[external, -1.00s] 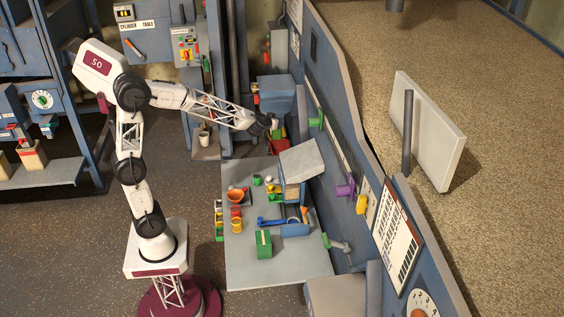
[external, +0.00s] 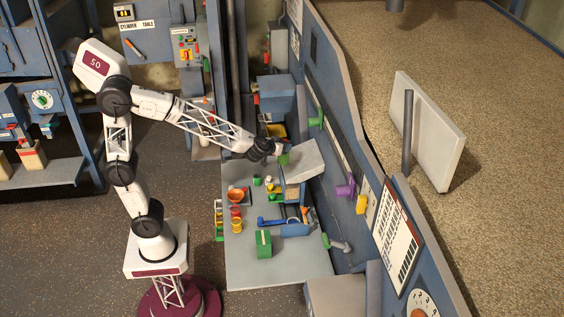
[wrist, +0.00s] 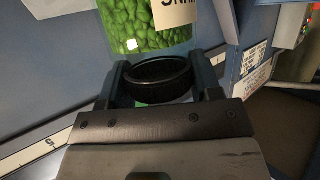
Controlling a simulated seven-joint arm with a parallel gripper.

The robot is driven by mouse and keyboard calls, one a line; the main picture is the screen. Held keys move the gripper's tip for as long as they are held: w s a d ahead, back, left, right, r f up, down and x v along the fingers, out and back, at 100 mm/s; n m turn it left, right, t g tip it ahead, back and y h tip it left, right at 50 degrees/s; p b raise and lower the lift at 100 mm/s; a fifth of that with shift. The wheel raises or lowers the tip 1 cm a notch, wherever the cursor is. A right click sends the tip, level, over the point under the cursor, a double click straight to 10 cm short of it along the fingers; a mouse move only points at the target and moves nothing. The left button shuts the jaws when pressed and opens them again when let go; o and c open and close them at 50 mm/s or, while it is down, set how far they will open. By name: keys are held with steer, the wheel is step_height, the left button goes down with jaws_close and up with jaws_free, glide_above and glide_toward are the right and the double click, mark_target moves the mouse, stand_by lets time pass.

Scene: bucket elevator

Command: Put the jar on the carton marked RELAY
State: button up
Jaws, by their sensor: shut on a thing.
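My gripper (external: 277,150) is shut on a jar (external: 283,160), which looks green in the external view and is held above the back edge of the bench. In the wrist view the jar (wrist: 140,28) has green contents, a partly visible white label and a black lid (wrist: 157,82). The two fingers of my gripper (wrist: 160,78) sit on either side of the lid. No marking RELAY can be read in either view, so I cannot tell which thing is that carton.
The grey bench (external: 295,270) carries a green box (external: 263,244), an orange bowl (external: 237,195), a yellow cup (external: 237,225) and blue items. A slanted grey panel (external: 302,158) stands just right of the jar. The blue machine wall (external: 335,150) runs along the right. The bench's front is clear.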

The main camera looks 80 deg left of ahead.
steer(key=s+d+m+t+h, duration=0.1)
steer(key=s+d, duration=0.4)
steer(key=d, duration=0.5)
steer(key=s+d+f+m+h, duration=0.1)
steer(key=s+d, duration=0.3)
steer(key=d, duration=0.5)
steer(key=s+d+m+t+h, duration=0.1)
steer(key=s+d, duration=0.4)
steer(key=d, duration=0.5)
step_height(320, 180, down, 11)
steer(key=shift+w+a+f, duration=0.1)
steer(key=shift+f, duration=1.95)
steer(key=shift+f, duration=0.1)
steer(key=shift+f, duration=1.9)
steer(key=shift+f, duration=0.1)
